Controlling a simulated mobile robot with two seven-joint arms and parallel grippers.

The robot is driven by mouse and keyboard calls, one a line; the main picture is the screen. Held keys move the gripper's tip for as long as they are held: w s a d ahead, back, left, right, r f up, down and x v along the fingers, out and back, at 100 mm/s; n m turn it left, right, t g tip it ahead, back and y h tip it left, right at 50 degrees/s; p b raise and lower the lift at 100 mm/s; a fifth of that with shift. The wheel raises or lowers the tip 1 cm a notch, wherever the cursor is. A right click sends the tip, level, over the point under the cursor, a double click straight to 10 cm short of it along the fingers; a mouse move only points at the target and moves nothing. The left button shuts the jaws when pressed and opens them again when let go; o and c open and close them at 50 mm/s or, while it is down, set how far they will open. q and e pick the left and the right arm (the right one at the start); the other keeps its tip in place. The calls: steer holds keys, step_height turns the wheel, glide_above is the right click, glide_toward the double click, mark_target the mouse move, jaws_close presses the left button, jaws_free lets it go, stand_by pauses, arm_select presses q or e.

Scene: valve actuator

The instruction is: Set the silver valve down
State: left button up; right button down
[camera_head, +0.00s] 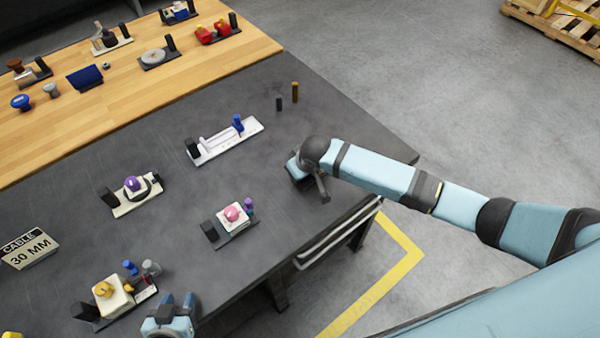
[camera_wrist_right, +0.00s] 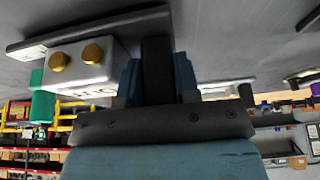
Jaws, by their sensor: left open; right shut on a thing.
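In the right wrist view, which is upside down, the silver valve (camera_wrist_right: 92,65) is a silver block with two gold knobs on a dark base plate. A black post rises from the same plate. My right gripper (camera_wrist_right: 157,85) is shut on this post, with a blue finger on each side. I cannot tell whether the plate touches the table. In the head view my right gripper (camera_head: 298,170) is over the dark table's right part, and the wrist hides the valve. My left gripper (camera_head: 172,312) is open at the bottom edge, beside a cream block with a yellow knob (camera_head: 112,295).
The dark table (camera_head: 300,110) holds a white unit with a blue knob (camera_head: 225,140), a purple-knobbed unit (camera_head: 134,190) and a pink-knobbed unit (camera_head: 232,219). Two small pegs (camera_head: 295,92) stand behind my right wrist. A wooden table (camera_head: 130,95) with several units lies beyond.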

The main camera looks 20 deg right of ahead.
arm_select(q)
steer(key=shift+f, duration=0.1)
arm_select(e)
steer(key=shift+f, duration=0.45)
steer(key=shift+w, duration=0.1)
arm_select(q)
steer(key=shift+a, duration=0.2)
steer(key=shift+s, duration=0.1)
steer(key=shift+s+d, duration=0.1)
steer(key=shift+s, duration=0.1)
arm_select(e)
steer(key=c, duration=0.8)
jaws_free()
steer(key=shift+f, duration=0.1)
steer(key=shift+c, duration=0.2)
